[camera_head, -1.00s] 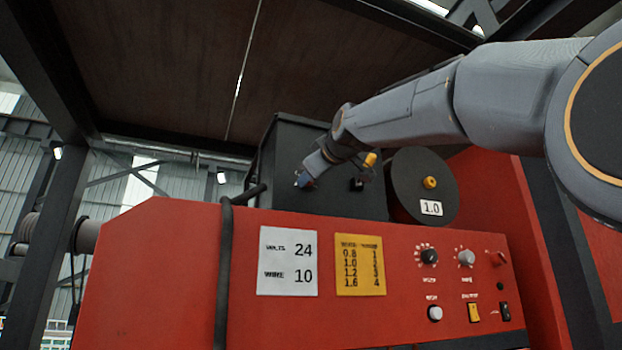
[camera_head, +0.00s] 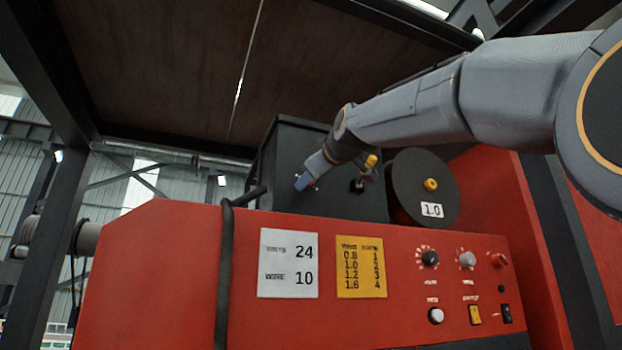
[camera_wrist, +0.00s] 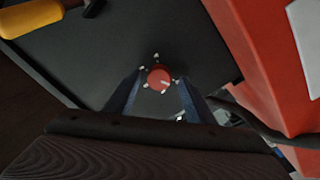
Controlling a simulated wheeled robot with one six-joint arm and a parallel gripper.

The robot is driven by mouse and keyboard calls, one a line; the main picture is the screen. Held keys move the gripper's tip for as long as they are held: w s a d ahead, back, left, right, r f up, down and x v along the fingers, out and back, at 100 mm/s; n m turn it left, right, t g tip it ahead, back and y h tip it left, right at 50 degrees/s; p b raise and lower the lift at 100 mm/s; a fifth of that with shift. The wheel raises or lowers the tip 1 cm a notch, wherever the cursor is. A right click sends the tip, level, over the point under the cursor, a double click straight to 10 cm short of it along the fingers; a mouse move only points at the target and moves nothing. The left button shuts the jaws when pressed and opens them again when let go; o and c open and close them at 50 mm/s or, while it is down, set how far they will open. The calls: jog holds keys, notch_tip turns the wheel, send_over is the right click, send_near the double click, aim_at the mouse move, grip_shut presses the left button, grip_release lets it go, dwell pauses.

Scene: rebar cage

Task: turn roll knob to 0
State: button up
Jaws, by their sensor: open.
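A round red knob (camera_wrist: 159,78) with a white pointer line is on the face of a dark box, in the wrist view. Several white tick marks ring it; I cannot read any numbers. My gripper (camera_wrist: 160,84) is open, with one blue finger on each side of the knob in this view. I cannot tell whether the fingers touch it. In the head view, my gripper (camera_head: 304,181) is at the front of the dark box (camera_head: 285,150), and the knob is hidden or too small to make out.
A yellow-handled lever (camera_head: 371,161) and a black spool (camera_head: 425,190) marked 1.0 are right of my gripper. Below is a red panel (camera_head: 200,260) with a white card (camera_head: 288,263), a yellow card (camera_head: 361,267), knobs and switches. A dark ceiling hangs above.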

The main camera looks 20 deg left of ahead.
jog(key=b+v, duration=0.2)
jog(key=v, duration=0.5)
jog(key=shift+s, duration=0.1)
dwell(0.4)
